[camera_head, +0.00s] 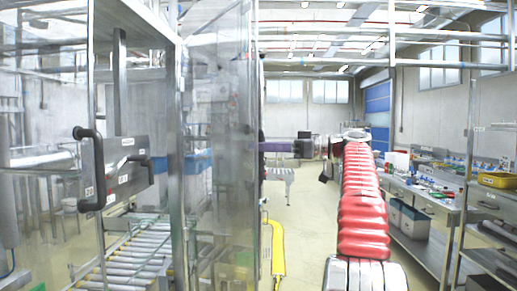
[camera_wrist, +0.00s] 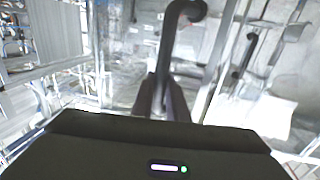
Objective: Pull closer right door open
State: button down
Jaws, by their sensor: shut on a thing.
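In the wrist view, a black door handle (camera_wrist: 186,12) curves down between the fingers of my gripper (camera_wrist: 161,92), which is shut on it. The lower part of the handle is hidden by the fingers. In the head view, my red-sleeved arm reaches forward, and its dark end (camera_head: 308,146) is just right of the clear door panel (camera_head: 222,150). The fingers and the held handle cannot be made out there. The panel stands at a steep angle to the view, with its metal-framed edge towards my arm. How far it stands open is unclear.
Another clear panel at left carries a black handle (camera_head: 91,168). Behind it is a roller conveyor (camera_head: 130,255). A yellow floor guard (camera_head: 276,250) stands near the panel's foot. A workbench (camera_head: 440,205) and shelving line the right. The aisle floor (camera_head: 305,215) is clear.

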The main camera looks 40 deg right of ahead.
jog(key=c, duration=1.7)
grip_release()
jog(key=shift+w, duration=0.1)
jog(key=v, duration=1.3)
jog(key=shift+s+d+f, duration=0.1)
jog(key=shift+s+d, duration=0.15)
jog(key=shift+s, duration=0.05)
jog(key=shift+c, duration=0.2)
